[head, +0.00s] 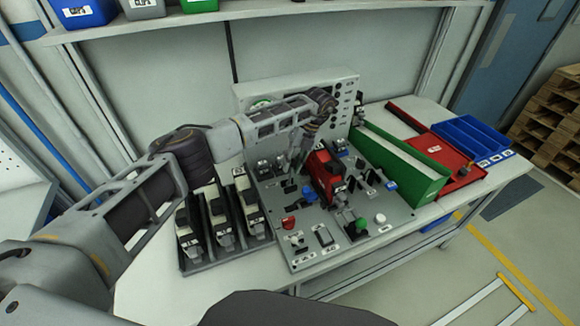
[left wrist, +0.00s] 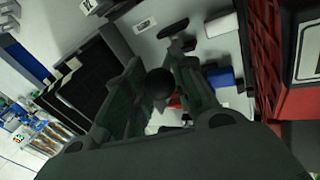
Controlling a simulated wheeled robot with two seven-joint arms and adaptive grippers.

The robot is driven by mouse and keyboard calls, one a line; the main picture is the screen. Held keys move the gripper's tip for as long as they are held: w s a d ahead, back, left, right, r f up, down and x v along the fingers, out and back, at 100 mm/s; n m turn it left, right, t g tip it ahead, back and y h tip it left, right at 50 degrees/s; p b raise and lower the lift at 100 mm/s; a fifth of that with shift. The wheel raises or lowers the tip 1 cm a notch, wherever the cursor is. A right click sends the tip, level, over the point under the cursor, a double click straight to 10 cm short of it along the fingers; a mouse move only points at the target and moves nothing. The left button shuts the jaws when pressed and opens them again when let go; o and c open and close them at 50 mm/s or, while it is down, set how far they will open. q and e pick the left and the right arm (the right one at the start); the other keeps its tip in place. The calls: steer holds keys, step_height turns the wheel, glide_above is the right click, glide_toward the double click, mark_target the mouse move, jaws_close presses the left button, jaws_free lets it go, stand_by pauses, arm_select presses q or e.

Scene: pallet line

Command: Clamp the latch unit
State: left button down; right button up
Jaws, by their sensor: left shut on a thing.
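My left gripper (head: 299,160) reaches down over the grey fixture plate, just left of a red block-shaped unit (head: 325,172). In the left wrist view, the two fingers of my left gripper (left wrist: 160,92) stand on either side of a round black knob (left wrist: 159,83) and are shut on it. What the knob is fixed to is hidden behind the fingers. The red unit (left wrist: 287,65) stands close at the right of the left wrist view. I cannot tell which part is the latch unit. My right gripper is out of view.
The grey plate (head: 300,250) carries buttons, a green knob (head: 361,224) and small black parts. Black holders (head: 220,225) stand on the left. A green-walled bin (head: 405,160), a red tray (head: 440,150) and a blue bin (head: 472,138) lie on the right. A panel stands behind.

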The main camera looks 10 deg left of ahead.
arm_select(q)
steer(key=shift+w+d, duration=0.1)
steer(key=shift+d, duration=0.05)
stand_by(0.4)
steer(key=c, duration=1.1)
jaws_free()
steer(key=shift+c, duration=0.2)
steer(key=shift+r, duration=0.1)
steer(key=v, duration=1.1)
steer(key=shift+w+d+r, duration=0.2)
steer(key=shift+d+r, duration=0.05)
steer(key=shift+r, duration=0.05)
steer(key=shift+s+f, duration=0.1)
